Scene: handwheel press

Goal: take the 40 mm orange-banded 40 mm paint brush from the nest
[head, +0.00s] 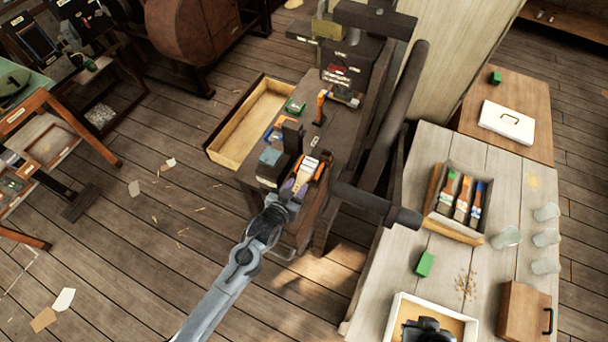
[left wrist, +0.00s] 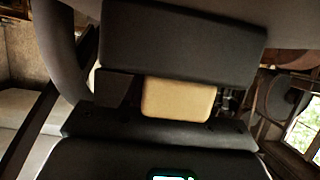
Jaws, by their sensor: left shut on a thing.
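My left gripper (head: 286,198) is at the front end of the press bench. It is shut on the paint brush (head: 305,172), whose pale and orange parts show just beyond the fingers. In the left wrist view a cream-coloured piece (left wrist: 177,98) sits between the dark fingers. The fingers and my wrist hide much of the brush and the nest, so I cannot tell whether the brush is clear of the nest. A dark shape at the bottom edge over a white tray looks like my right gripper (head: 428,330); its fingers are not clear.
The press with its dark bars (head: 376,208) stands close to the right of my left gripper. An open wooden drawer (head: 217,143) juts out on the left. On the right table, a box (head: 434,218) holds several brushes, with glasses (head: 506,238) and a green block (head: 425,264) nearby.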

